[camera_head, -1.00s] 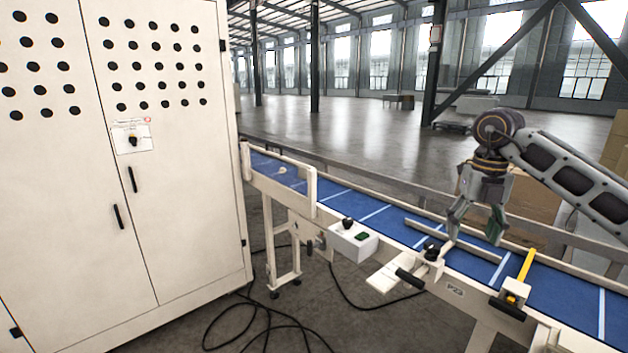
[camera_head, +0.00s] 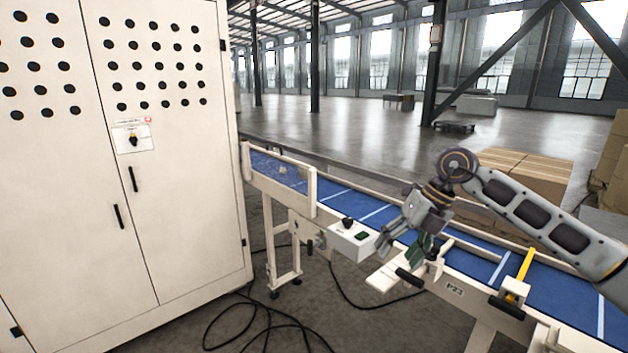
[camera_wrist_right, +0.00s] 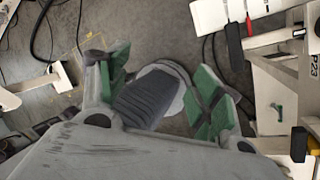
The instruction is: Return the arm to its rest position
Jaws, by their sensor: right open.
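My right gripper (camera_head: 403,252) hangs from the right arm (camera_head: 535,215), pointing down and tilted, over the near edge of the blue conveyor belt (camera_head: 378,213). Its fingers are apart with nothing between them. In the right wrist view, the green finger pads of the right gripper (camera_wrist_right: 163,90) stand wide apart. A dark ribbed rounded shape shows beyond them, seemingly part of my own body. My left gripper is in neither view.
A white control box (camera_head: 352,242) and a white side plate (camera_head: 392,277) sit on the conveyor's near side. A tall white cabinet (camera_head: 180,230) stands left. Cardboard boxes (camera_head: 522,172) lie behind the arm.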

